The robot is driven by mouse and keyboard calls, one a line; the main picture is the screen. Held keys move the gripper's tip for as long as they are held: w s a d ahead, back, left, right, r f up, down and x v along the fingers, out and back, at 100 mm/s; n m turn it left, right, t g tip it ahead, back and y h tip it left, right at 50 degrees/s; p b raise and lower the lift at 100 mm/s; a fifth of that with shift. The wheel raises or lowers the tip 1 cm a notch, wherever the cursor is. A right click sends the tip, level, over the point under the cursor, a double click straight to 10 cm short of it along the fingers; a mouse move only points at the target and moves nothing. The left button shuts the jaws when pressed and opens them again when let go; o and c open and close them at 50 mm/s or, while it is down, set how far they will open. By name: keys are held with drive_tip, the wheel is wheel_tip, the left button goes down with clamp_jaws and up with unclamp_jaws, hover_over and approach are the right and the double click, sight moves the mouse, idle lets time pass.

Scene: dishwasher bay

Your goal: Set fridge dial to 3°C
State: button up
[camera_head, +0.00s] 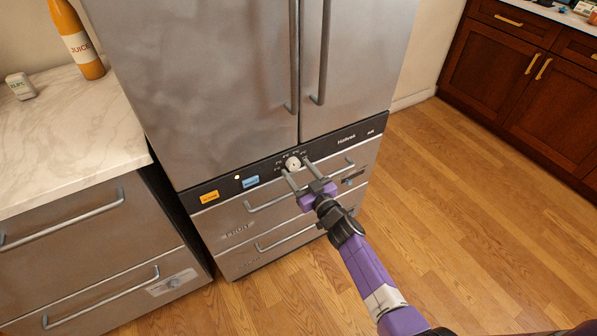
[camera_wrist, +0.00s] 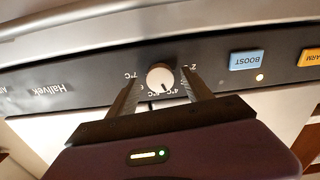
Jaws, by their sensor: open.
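The fridge dial (camera_head: 293,163) is a round, pale knob on the dark control strip (camera_wrist: 100,82) between the doors and the drawers. In the wrist view the dial (camera_wrist: 160,75) sits among inverted temperature marks. 7°C is at its left, 4°C just below it, and a partly hidden 2 at its right. A small dark mark shows low on the knob, near 4°C, but is too small to read surely. My gripper (camera_head: 296,167) is open at the dial, with one finger on each side of it. In the wrist view the fingertips (camera_wrist: 161,78) flank the knob; contact cannot be told.
A blue BOOST button (camera_head: 251,182) and an orange ALARM button (camera_head: 209,197) lie left of the dial in the head view. Drawer handles (camera_head: 268,203) protrude below the strip, and long door handles (camera_head: 293,60) hang above. A counter (camera_head: 75,130) stands left; open floor (camera_head: 450,200) lies right.

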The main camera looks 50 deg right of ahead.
clamp_jaws()
drive_tip(key=shift+n, duration=0.3)
drive_tip(key=n, duration=0.3)
drive_tip(key=shift+b, duration=0.35)
drive_tip(key=shift+n+b, duration=0.35)
drive_tip(key=shift+n, duration=1.75)
unclamp_jaws()
